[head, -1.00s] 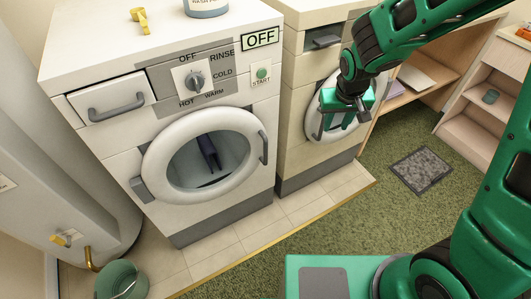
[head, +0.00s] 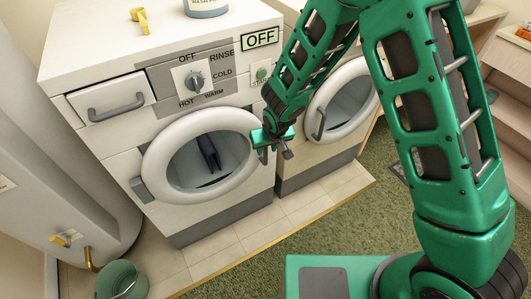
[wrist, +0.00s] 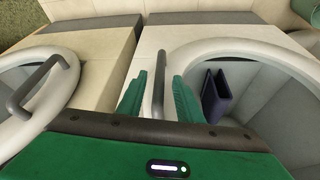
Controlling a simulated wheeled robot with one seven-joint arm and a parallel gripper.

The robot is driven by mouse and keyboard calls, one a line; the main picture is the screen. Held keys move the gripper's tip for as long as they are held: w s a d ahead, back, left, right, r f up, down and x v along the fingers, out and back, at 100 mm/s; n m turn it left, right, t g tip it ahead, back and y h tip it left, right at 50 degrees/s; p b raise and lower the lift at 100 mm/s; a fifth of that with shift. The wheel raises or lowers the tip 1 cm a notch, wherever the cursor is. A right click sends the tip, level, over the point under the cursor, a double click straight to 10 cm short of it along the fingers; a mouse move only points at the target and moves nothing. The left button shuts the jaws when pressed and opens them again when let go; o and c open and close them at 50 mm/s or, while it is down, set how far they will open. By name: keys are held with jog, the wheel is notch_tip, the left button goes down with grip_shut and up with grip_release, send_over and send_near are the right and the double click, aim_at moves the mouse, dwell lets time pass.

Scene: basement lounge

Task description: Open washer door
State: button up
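The white washer (head: 120,165), with an "OFF" display, stands at the left in the head view. Its round door (head: 153,160) looks closed, and a dark item (head: 208,152) shows through it. My gripper (head: 270,150) is at the right edge of this door. In the wrist view my gripper (wrist: 160,90) is open, with its two green fingers on either side of the grey door handle (wrist: 158,82). The fingers appear apart from the handle. In the head view the gripper mostly hides the handle.
A second machine (head: 300,170) with a similar round door (head: 348,128) and handle stands close at the right. A green bucket (head: 121,280) is on the floor at the lower left. A bottle (head: 205,6) stands on the washer. Green carpet (head: 300,235) lies in front.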

jog(key=shift+x, duration=2.7)
grip_shut()
